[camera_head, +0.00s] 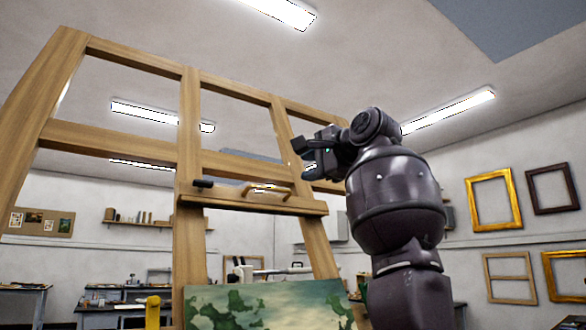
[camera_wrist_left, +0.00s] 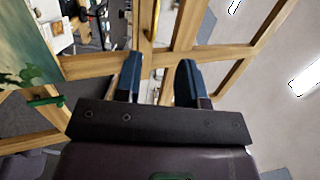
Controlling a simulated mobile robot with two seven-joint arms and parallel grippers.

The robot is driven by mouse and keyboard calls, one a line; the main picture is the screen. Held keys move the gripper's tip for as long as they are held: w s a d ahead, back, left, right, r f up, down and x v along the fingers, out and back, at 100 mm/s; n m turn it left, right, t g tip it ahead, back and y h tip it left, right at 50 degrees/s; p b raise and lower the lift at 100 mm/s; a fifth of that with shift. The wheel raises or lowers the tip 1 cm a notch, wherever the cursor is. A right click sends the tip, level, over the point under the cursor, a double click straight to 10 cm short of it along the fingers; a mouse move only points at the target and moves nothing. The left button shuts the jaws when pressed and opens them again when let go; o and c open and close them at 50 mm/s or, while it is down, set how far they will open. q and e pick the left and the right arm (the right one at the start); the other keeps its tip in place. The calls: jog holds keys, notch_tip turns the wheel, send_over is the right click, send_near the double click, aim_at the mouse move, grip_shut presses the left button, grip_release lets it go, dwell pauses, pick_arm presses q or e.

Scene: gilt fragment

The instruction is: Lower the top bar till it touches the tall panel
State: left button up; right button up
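The top bar (camera_head: 240,202) is a wooden crosspiece on the easel, with a pale curved handle (camera_head: 267,190) and a dark knob (camera_head: 203,183) on it. The tall panel (camera_head: 262,306), a green landscape painting, stands below it with a clear gap between. In the left wrist view the painting (camera_wrist_left: 22,50) is at the left and the handle (camera_wrist_left: 151,20) is at the top, beyond the fingers. My left gripper (camera_head: 308,157) is up near the bar's right end, apart from the handle. Its fingers (camera_wrist_left: 158,78) are spread with nothing held. My right gripper is out of view.
The easel's wooden frame (camera_head: 187,150) rises around the bar, with uprights and cross rails near my left gripper. A yellow post (camera_head: 152,312) stands at the lower left. Worktables and a shelf (camera_head: 150,224) are behind; picture frames (camera_head: 494,200) hang on the right wall.

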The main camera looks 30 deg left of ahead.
pick_arm(q)
jog(key=p, duration=0.1)
send_near(271, 189)
jog(key=shift+t, duration=0.4)
jog(key=p+x, duration=0.2)
jog(key=x, duration=0.7)
jog(key=shift+s+a+p, duration=0.15)
jog(key=shift+p, duration=0.2)
jog(key=shift+w+a+f, duration=0.1)
jog(key=shift+w+a, duration=0.15)
jog(key=shift+a, duration=0.35)
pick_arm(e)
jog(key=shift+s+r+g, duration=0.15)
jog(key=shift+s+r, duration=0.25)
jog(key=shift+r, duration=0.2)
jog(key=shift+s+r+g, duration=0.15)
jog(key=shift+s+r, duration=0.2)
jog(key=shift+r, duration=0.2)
pick_arm(q)
grip_shut()
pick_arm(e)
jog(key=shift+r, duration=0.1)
